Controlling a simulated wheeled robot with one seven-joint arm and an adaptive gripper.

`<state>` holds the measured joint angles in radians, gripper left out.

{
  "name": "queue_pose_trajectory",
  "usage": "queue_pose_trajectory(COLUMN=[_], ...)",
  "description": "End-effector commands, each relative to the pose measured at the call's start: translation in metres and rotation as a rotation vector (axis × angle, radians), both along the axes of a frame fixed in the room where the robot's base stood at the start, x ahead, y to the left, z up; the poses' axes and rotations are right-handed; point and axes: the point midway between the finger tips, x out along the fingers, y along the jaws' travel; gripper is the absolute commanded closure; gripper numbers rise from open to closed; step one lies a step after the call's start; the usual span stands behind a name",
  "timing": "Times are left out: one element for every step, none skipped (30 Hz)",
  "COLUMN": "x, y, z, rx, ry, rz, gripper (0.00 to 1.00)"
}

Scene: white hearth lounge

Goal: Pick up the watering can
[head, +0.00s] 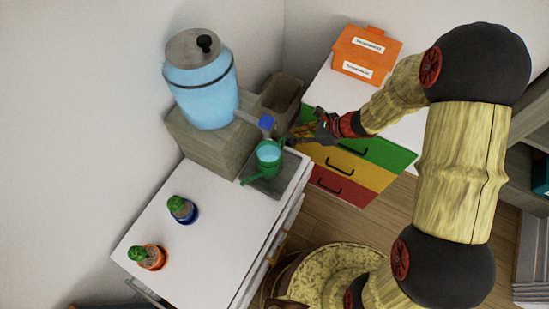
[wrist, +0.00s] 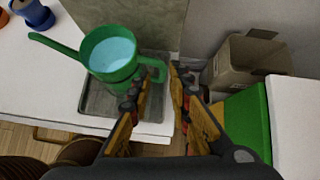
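The green watering can (head: 268,158) stands upright on a grey tray (head: 290,178) on the white counter, holding light blue water. In the wrist view the can (wrist: 108,72) has its spout pointing left, and its handle side faces my gripper. My gripper (wrist: 166,70) is open, with a gap between its fingertips. The left finger overlaps the can's handle in the wrist view; I cannot tell whether they touch. In the head view my gripper (head: 302,132) is just right of the can. Part of the handle is hidden by the finger.
A blue water dispenser (head: 203,95) with a blue tap stands on a grey block behind the can. Two potted cacti (head: 182,210) (head: 147,257) stand at the counter's left. An open brown box (wrist: 245,68) and a coloured drawer unit (head: 350,165) with an orange box (head: 366,54) are to the right.

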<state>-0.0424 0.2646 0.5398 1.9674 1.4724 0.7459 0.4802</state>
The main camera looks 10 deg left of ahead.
Motion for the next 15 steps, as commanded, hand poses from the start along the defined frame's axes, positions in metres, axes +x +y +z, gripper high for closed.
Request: queue_pose_trajectory(x=[0.001,0.002,0.003,0.003,0.004,0.005,0.005,0.006,0.007,0.008,0.009,0.010,0.010,0.011,0.013], y=[0.000,0.001,0.001,0.003,0.004,0.008,0.010,0.014,0.019,0.022,0.025,0.029,0.032,0.034,0.037], z=[-0.006,-0.009,-0.013,-0.015,-0.018,-0.022,-0.025,-0.029,-0.034,-0.037,-0.041,-0.045,-0.048,-0.050,-0.052], rx=[0.006,0.009,0.011,0.011,0.013,0.014,0.013,0.013,0.013,0.013,0.013,0.012,0.011,0.012,0.012], ry=[0.018,0.025,0.032,0.036,0.038,0.040,0.042,0.042,0.042,0.041,0.040,0.040,0.039,0.039,0.038], rz=[-0.021,-0.032,-0.041,-0.046,-0.050,-0.051,-0.051,-0.051,-0.050,-0.050,-0.050,-0.049,-0.048,-0.050,-0.050], gripper=[0.80,0.80,0.80,0.80,0.80,0.80,0.80,0.80,0.80,0.80,0.80,0.80,0.80,0.80,0.80])
